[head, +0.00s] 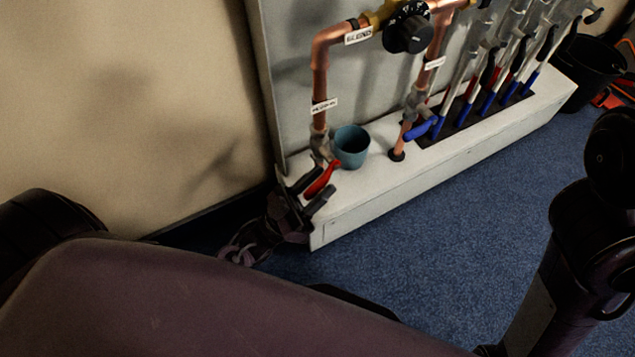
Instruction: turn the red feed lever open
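The red feed lever (321,181) is on the valve at the foot of the left copper pipe (319,80). It slants down toward the lower left from the valve body (321,145). My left gripper (317,187) is at the left front end of the white ledge, its dark fingers apart with the lever's lower part between them. I cannot tell whether either finger touches the lever. My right arm shows at the right edge, but its gripper is out of view.
A teal cup (351,148) stands on the ledge (368,184) close right of the red lever. A blue lever (421,128) is on the second pipe. Several tools stand in a dark rack (462,117) farther right. A black dial (408,30) sits above. Blue carpet lies in front.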

